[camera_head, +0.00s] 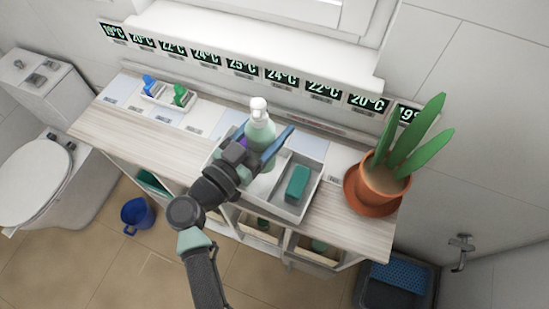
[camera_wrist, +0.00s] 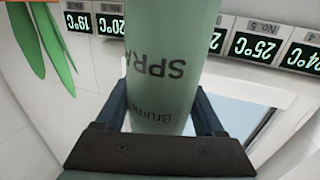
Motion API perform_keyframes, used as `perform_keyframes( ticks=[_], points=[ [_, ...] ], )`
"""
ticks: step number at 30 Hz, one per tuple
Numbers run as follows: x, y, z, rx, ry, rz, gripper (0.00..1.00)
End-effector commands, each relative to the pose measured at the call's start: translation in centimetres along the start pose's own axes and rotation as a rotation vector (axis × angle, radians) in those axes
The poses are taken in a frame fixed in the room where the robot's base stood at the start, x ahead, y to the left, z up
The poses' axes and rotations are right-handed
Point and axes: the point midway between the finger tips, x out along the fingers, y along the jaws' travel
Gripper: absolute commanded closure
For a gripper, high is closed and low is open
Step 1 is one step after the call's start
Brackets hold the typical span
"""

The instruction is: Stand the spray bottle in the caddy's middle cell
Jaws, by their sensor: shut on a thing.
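The spray bottle (camera_head: 261,128) is pale green with a white top and stands roughly upright over the caddy. In the wrist view the bottle (camera_wrist: 172,70) fills the middle, its lettering upside down. My gripper (camera_wrist: 165,112) is shut on its body, one finger on each side. In the head view my gripper (camera_head: 258,150) comes from the front and covers the bottle's lower part. The white caddy (camera_head: 318,182) has a teal block (camera_head: 298,182) in its right cell. Its middle cell is partly hidden by my gripper. I cannot tell whether the bottle's base touches the caddy.
A potted plant (camera_head: 375,190) in a terracotta pot stands right of the caddy. A small white holder (camera_head: 152,97) with a blue and a green bottle stands at the back left. Temperature displays (camera_head: 240,67) line the back. The countertop's left part (camera_head: 125,120) is clear.

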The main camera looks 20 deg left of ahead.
Motion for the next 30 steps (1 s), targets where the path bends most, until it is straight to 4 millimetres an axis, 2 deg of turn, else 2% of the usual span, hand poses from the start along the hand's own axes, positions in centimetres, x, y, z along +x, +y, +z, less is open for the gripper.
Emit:
perform_keyframes(
  ticks=[1, 3, 8, 15, 28, 29, 30],
  points=[
    [0.0, -0.1, 1.1, -0.001, 0.001, -0.001, 1.0],
    [0.0, -0.1, 2.1, -0.001, 0.002, -0.002, 1.0],
    [0.0, -0.1, 3.5, 0.001, 0.003, 0.0, 1.0],
    [0.0, -0.1, 6.6, 0.001, 0.003, 0.0, 1.0],
    [0.0, -0.1, 7.2, 0.002, 0.003, 0.001, 1.0],
    [0.0, 0.0, 7.3, 0.001, 0.001, 0.001, 0.26],
    [0.0, 0.0, 7.3, 0.001, 0.001, 0.001, 0.19]
  ],
)
